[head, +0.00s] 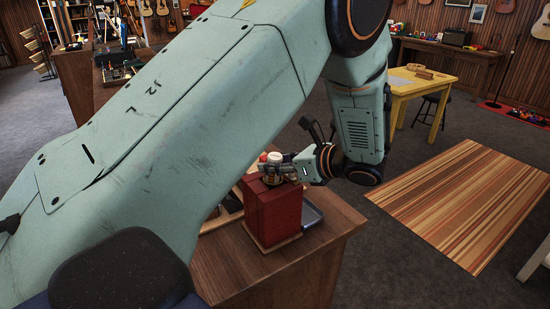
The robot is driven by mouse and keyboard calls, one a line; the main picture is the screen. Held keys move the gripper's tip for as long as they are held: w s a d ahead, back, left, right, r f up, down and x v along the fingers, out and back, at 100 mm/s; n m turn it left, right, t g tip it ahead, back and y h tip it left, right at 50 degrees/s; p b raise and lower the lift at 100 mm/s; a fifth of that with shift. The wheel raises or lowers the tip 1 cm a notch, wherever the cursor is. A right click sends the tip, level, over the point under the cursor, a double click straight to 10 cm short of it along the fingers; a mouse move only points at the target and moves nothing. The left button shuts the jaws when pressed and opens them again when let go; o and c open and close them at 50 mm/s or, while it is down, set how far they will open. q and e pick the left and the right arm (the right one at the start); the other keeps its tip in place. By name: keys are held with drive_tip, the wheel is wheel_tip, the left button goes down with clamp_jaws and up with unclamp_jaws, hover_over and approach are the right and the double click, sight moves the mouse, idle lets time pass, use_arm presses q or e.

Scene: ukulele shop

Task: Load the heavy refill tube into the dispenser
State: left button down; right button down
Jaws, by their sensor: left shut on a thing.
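A dark red box-shaped dispenser (274,215) stands upright on a thin wooden base on the brown counter. My left gripper (275,170) is at its top, reaching in from the right side of the box. It is shut on a small, light-topped thing, apparently the refill tube (275,157). Only the upper end of the tube shows; the gripper and the box hide the rest. I cannot tell how far the tube sits inside the dispenser. My right gripper is not in view.
The brown wooden counter (335,222) has a bare front right corner. A blue-grey tray (312,213) lies just right of the dispenser. My left arm hides much of the counter. A striped rug (470,205) and a yellow table (412,88) are beyond.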

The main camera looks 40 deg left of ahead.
use_arm(q)
drive_tip(key=shift+w, duration=0.15)
drive_tip(key=shift+s+r, duration=0.2)
drive_tip(key=shift+r, duration=0.2)
drive_tip(key=shift+w+r+p, duration=0.2)
drive_tip(key=shift+r+p, duration=0.05)
drive_tip(key=shift+p, duration=0.2)
drive_tip(key=shift+r, duration=0.1)
drive_tip(key=shift+s+r+p, duration=0.15)
drive_tip(key=shift+r+p, duration=0.15)
drive_tip(key=shift+r, duration=0.05)
drive_tip(key=shift+w+f, duration=0.1)
drive_tip(key=shift+w, duration=0.1)
drive_tip(key=shift+s+d, duration=0.15)
drive_tip(key=shift+s, duration=0.15)
drive_tip(key=shift+w, duration=0.15)
drive_tip(key=shift+p, duration=0.3)
